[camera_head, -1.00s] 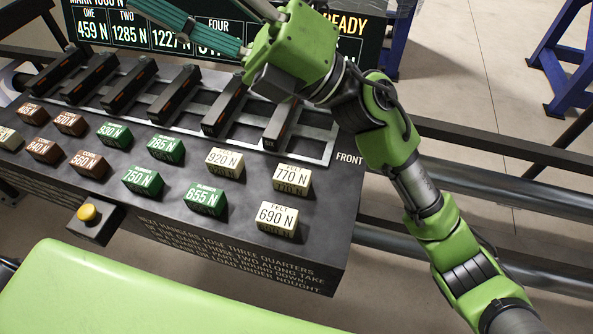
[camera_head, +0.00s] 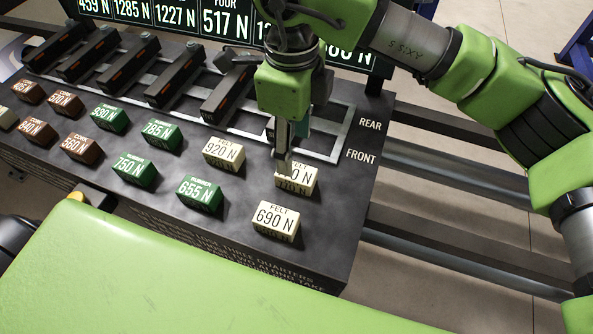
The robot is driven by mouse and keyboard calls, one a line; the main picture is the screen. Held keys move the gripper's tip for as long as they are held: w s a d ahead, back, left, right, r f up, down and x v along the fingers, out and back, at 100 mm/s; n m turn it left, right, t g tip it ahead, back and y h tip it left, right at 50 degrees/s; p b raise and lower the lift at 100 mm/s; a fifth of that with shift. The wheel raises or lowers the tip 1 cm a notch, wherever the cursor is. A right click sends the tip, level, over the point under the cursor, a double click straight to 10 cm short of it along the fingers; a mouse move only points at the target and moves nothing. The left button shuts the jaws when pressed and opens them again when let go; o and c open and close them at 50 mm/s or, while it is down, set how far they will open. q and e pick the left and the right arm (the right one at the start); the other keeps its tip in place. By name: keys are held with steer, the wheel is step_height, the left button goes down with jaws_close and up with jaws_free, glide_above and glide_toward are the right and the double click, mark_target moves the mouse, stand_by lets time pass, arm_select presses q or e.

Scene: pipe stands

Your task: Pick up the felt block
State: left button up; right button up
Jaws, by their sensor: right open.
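Cream felt blocks stand on the dark sloped console. The 770 N block (camera_head: 300,183) is at the back right, the 690 N felt block (camera_head: 275,221) is in front of it, and the 920 N felt block (camera_head: 223,154) is to its left. My right gripper (camera_head: 285,163) points down over the 770 N block and hides part of its label. It is open, and its lower tip overlaps the block's upper left in the picture. I cannot tell whether it touches. My left gripper is out of view.
Green rubber blocks (camera_head: 200,194) and brown cork blocks (camera_head: 82,149) stand to the left on the console (camera_head: 330,235). A rack of black hangers (camera_head: 182,82) lies behind, with a number board (camera_head: 228,22) beyond. A yellow button (camera_head: 76,196) is at the front left.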

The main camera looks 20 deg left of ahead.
mark_target(297, 171)
step_height(297, 171, down, 4)
steer(key=shift+r+p, duration=0.2)
steer(key=shift+p, duration=0.2)
steer(key=shift+f+p, duration=0.4)
steer(key=shift+f, duration=0.05)
steer(key=f+p, duration=0.1)
steer(key=f, duration=0.1)
steer(key=f+p, duration=0.1)
steer(key=f, duration=0.1)
steer(key=shift+w+d+f, duration=0.15)
steer(key=shift+d, duration=0.05)
steer(key=shift+f, duration=0.2)
steer(key=c, duration=1.1)
